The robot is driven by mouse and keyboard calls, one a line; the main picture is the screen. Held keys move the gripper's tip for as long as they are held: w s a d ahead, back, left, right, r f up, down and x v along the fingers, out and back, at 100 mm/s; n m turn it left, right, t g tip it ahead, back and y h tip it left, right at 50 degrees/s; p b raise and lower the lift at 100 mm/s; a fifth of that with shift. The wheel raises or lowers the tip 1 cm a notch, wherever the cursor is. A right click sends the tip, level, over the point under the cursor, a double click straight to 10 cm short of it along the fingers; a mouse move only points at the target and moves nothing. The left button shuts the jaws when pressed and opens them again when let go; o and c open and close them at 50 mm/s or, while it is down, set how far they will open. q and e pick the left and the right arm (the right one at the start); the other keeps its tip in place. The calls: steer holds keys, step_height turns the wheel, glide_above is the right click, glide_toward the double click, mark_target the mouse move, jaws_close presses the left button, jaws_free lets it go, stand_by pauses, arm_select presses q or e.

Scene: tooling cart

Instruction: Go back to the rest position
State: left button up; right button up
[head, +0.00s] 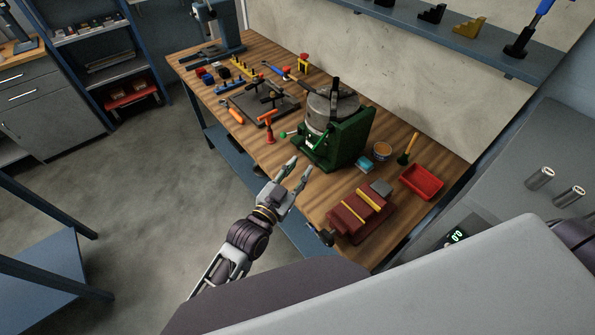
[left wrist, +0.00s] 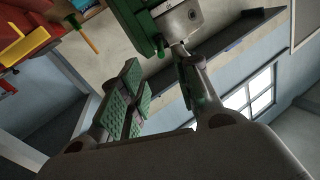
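My left gripper (head: 294,176) is in front of the wooden workbench (head: 320,207), near its front edge. Its two fingers are spread with nothing between them, left of and below the green machine with a grey round table (head: 345,145). In the left wrist view the gripper (left wrist: 160,95) shows green finger pads apart, with the green machine (left wrist: 135,22) beyond the tips. My right gripper is not seen in either view.
A red vise (head: 352,226) with yellow jaw strips and a red tray (head: 421,182) are at the bench's right end. A red clamp-like tool (head: 268,127) stands near the front edge. Several hand tools lie further left. Open floor (head: 130,200) is left of the bench.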

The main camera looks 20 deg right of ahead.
arm_select(q)
steer(key=shift+s+a, duration=0.1)
steer(key=shift+n, duration=0.4)
